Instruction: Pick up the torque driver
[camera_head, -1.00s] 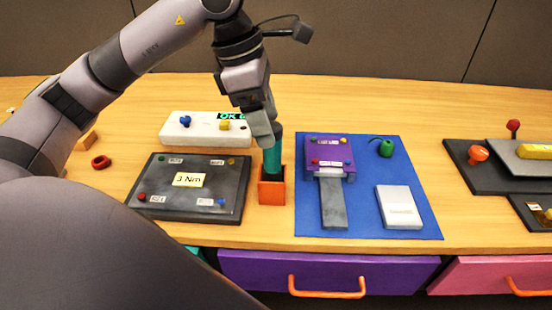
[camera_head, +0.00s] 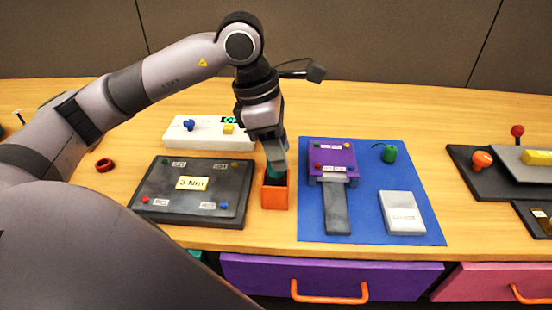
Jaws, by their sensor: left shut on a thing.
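The torque driver (camera_head: 274,178) appears as a teal handle standing in an orange square holder (camera_head: 275,196) at the middle of the table. Only a little of the teal shows, between the fingers and the holder's rim; the rest is hidden by the gripper or inside the holder. My left gripper (camera_head: 275,158) points down from above and is shut on the driver, with its fingertips close above the rim. My right gripper is not in view.
Left of the holder lies a dark panel (camera_head: 170,203) marked 3 Nm, with a white box (camera_head: 207,142) behind it. To the right is a blue mat (camera_head: 375,180) with a purple device (camera_head: 333,160) and a white block (camera_head: 401,212). Drawers (camera_head: 330,280) are below the table edge.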

